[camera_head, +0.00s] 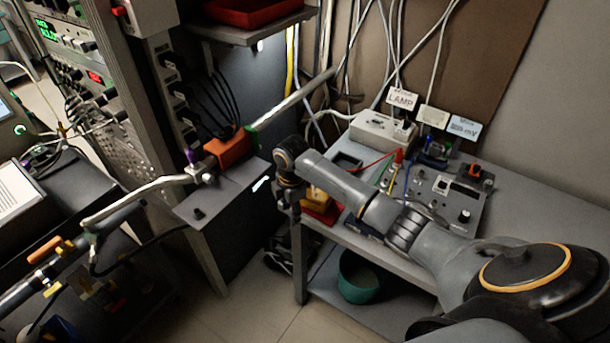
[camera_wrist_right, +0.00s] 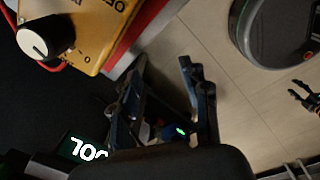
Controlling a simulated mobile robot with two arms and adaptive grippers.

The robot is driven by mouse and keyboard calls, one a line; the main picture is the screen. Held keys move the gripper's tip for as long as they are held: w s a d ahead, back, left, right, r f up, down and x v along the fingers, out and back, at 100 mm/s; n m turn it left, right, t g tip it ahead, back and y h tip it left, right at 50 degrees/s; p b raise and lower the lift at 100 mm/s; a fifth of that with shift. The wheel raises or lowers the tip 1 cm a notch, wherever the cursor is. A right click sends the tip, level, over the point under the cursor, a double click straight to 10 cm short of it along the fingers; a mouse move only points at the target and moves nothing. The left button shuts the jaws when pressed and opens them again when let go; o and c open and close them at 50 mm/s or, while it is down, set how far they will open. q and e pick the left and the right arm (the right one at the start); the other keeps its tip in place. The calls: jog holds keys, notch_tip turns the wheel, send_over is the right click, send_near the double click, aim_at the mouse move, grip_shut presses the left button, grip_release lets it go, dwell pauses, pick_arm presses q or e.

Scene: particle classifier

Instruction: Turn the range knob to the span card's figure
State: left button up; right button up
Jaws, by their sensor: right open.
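My right gripper (camera_head: 283,212) hangs by the left end of the grey bench, close to a yellow box (camera_head: 316,198). In the right wrist view my right gripper (camera_wrist_right: 172,100) is open, with nothing between its fingers. The yellow box (camera_wrist_right: 97,25) there carries a black knob with a white cap (camera_wrist_right: 38,40); its lettering is cut off. A grey panel (camera_head: 440,187) on the bench has a small black knob (camera_head: 463,215). I cannot tell which knob is the range knob. A pale card (camera_head: 465,127) behind it seems to end in "mV"; its figure is too small to read surely.
A LAMP card (camera_head: 402,98) stands on a white box (camera_head: 380,132), with cables behind. A teal bin (camera_head: 358,278) sits under the bench. An instrument rack (camera_head: 100,100) and pipework fill the left. A lit display (camera_wrist_right: 88,150) is partly hidden in the wrist view.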

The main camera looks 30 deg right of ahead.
jog(key=w+d+r+n, duration=0.2)
jog(key=d+r, duration=0.2)
jog(key=r, duration=0.5)
jog(key=w+d+r+n, duration=0.2)
jog(key=d+r, duration=0.2)
jog(key=r, duration=0.6)
jog(key=shift+g, duration=0.4)
jog(key=f+p, duration=0.2)
jog(key=f, duration=1.2)
jog(key=shift+w+f+p, duration=0.1)
jog(key=shift+w+p, duration=0.1)
jog(key=shift+p, duration=0.15)
grip_shut()
